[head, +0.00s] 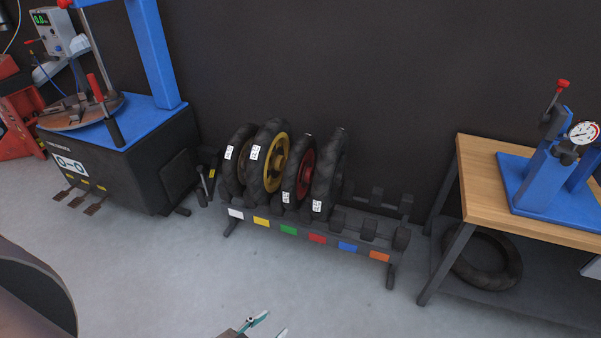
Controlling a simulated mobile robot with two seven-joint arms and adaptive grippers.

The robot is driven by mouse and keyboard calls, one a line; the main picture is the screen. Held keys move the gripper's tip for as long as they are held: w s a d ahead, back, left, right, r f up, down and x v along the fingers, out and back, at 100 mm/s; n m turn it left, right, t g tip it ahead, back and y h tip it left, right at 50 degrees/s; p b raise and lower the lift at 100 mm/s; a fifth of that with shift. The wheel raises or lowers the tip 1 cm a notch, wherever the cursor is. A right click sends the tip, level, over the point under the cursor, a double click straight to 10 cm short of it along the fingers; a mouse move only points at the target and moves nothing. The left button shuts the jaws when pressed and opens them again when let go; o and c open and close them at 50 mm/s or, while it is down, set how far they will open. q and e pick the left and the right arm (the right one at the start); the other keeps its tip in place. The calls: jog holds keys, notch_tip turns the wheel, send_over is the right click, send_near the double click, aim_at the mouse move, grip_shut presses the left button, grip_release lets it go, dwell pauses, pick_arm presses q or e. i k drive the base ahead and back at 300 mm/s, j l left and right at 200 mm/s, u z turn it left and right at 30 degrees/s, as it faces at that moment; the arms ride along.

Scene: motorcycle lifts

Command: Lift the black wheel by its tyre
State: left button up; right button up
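Several wheels with black tyres stand upright side by side in a low dark rack (262,228). The wheel at the right end of the row (328,172) has a dark tyre, and no coloured rim shows on it; it looks like the black wheel. Left of it are a red-rimmed wheel (299,176) and a yellow-rimmed wheel (267,160). The rim of the leftmost wheel (232,165) is mostly hidden. My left gripper (269,326) shows at the bottom edge, its teal fingertips apart and empty, well in front of the rack. My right gripper is out of view.
Coloured labels run along the rack's front, and its right end is empty. A blue and black tyre machine (120,160) stands left. A wooden-topped bench (480,190) with a blue gauge press (560,170) stands right, a loose tyre (483,260) beneath it. The floor before the rack is clear.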

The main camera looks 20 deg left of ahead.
aim_at(329, 175)
jog(key=i+j+z, duration=0.15)
jog(key=j+z, duration=0.15)
jog(key=z, duration=0.15)
jog(key=i+j+z, duration=0.15)
jog(key=j+z, duration=0.2)
jog(key=z, duration=0.15)
jog(key=i+j+z, duration=0.1)
jog(key=j, duration=0.35)
jog(key=j+z, duration=0.15)
jog(key=j, duration=0.35)
jog(key=i, duration=0.05)
